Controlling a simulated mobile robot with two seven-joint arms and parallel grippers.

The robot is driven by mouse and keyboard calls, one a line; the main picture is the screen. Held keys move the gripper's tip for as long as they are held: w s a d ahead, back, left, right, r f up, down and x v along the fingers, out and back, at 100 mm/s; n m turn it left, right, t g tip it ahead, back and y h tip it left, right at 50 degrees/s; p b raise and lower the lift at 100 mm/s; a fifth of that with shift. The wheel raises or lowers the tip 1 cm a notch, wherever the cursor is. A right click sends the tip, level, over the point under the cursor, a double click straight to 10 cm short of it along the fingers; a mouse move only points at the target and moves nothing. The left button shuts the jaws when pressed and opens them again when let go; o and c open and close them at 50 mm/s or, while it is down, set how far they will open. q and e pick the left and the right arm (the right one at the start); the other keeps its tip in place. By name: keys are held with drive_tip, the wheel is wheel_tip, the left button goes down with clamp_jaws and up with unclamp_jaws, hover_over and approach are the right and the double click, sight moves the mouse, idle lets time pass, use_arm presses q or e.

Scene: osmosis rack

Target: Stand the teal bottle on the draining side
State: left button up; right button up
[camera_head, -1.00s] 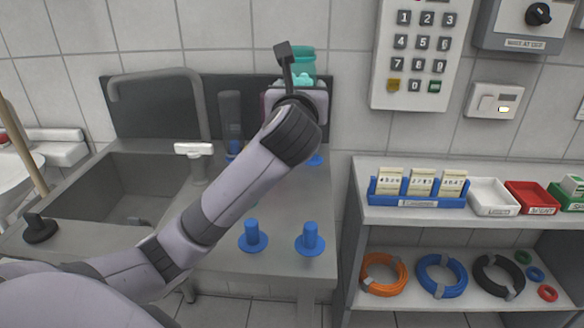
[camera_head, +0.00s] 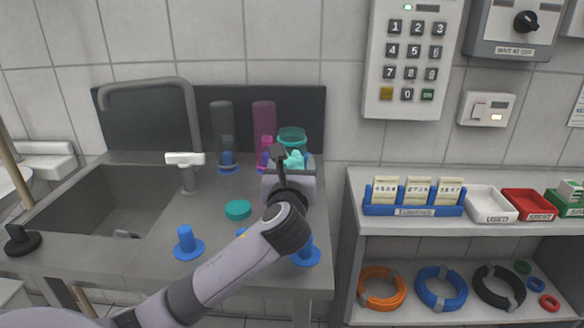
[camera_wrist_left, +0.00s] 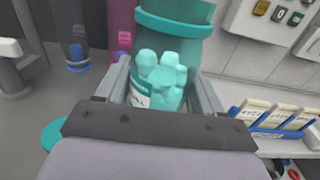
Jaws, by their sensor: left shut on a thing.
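The teal bottle (camera_head: 292,136) is at the back right of the draining side (camera_head: 205,205), to the right of a magenta bottle. It appears roughly upright, with a teal band near its top. In the left wrist view the bottle (camera_wrist_left: 172,45) is between the fingers, with teal rounded knobs in front and part of a pale label showing. My left gripper (camera_wrist_left: 163,78) is shut on it; in the head view the gripper (camera_head: 289,172) hides the bottle's lower part. I cannot tell whether its base touches the counter. My right gripper is not in view.
A grey bottle (camera_head: 222,128) and the magenta bottle (camera_head: 264,120) stand at the back. A teal disc (camera_head: 238,210) lies on the counter. Blue pegs (camera_head: 187,242) stand near the front edge. The sink (camera_head: 100,205) is left; a shelf unit (camera_head: 350,225) stands right.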

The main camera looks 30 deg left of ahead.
use_arm(q)
drive_tip(key=o, duration=1.1)
drive_tip(key=shift+o, duration=0.2)
drive_tip(key=shift+r, duration=0.1)
drive_tip(key=shift+s+d, duration=0.2)
drive_tip(key=shift+s, duration=0.05)
drive_tip(key=v, duration=1.1)
drive_tip(key=shift+s, duration=0.2)
drive_tip(key=shift+d, duration=0.2)
